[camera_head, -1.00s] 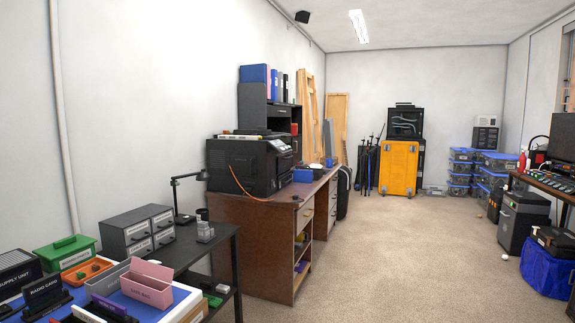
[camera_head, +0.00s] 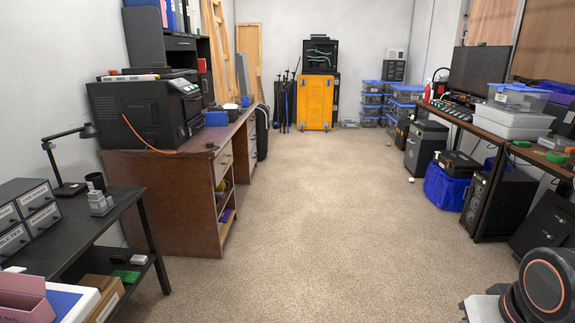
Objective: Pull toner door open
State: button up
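A black printer (camera_head: 145,112) stands on the brown wooden desk (camera_head: 155,205) at the left. Its control panel (camera_head: 186,87) is at the upper right, and its front faces right, seen at a steep angle. I cannot make out the toner door's outline or whether it is open; the front looks flush. An orange cable (camera_head: 140,140) hangs across the printer's near side onto the desk top. My gripper is not in view. A dark rounded part with an orange ring at the bottom right looks like my own arm.
A black table (camera_head: 110,218) with a lamp (camera_head: 66,160) and drawer units (camera_head: 38,210) stands nearer on the left. The carpeted floor (camera_head: 310,210) in the middle is clear. A bench with boxes and a monitor (camera_head: 478,72) lines the right.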

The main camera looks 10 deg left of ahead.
aim_at(192, 105)
jog(key=i+j+u, duration=0.15)
jog(key=i, duration=0.4)
jog(key=i+j+u, duration=0.1)
jog(key=i+j, duration=0.15)
jog(key=i, duration=0.35)
jog(key=i+j+u, duration=0.15)
jog(key=i, duration=0.45)
